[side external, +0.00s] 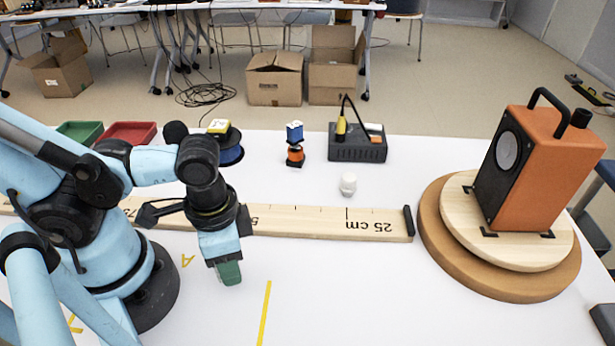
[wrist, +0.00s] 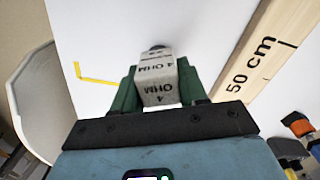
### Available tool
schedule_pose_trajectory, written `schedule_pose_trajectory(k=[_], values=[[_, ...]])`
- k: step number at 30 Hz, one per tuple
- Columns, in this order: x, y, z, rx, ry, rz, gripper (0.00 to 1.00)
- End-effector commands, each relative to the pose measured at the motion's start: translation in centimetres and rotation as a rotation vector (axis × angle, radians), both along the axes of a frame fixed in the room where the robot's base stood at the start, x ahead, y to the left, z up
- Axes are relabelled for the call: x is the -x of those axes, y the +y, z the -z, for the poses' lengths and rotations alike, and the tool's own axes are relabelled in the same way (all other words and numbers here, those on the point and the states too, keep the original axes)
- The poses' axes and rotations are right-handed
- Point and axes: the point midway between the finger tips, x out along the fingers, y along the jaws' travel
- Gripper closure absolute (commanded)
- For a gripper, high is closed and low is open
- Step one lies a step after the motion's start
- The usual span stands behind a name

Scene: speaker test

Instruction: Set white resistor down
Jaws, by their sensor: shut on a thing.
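The white resistor (wrist: 158,90), a pale block printed "4 OHM", sits between the green fingers of my gripper (wrist: 157,84) in the wrist view. The fingers are shut on its two sides. A dark tip shows at its far end. In the side view my gripper (side external: 229,273) points down over the white table, on the near side of the wooden ruler. The resistor cannot be made out there. I cannot tell whether it touches the table.
The wooden ruler (side external: 330,223) lies just behind my gripper. The orange speaker (side external: 545,170) stands on a round wooden turntable (side external: 440,240) at right. A small white object (side external: 348,184) and a dark box (side external: 350,150) are farther back. Table around the yellow tape line (side external: 265,310) is clear.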

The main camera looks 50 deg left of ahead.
Motion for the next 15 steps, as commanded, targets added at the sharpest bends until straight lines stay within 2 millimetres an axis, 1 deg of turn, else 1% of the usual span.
schedule_pose_trajectory(k=[14, 15], values=[[-0.02, -0.01, 0.52, 0.0, 0.0, 0.0, 0.94], [-0.01, 0.0, 0.48, 0.0, 0.0, 0.0, 0.52]])
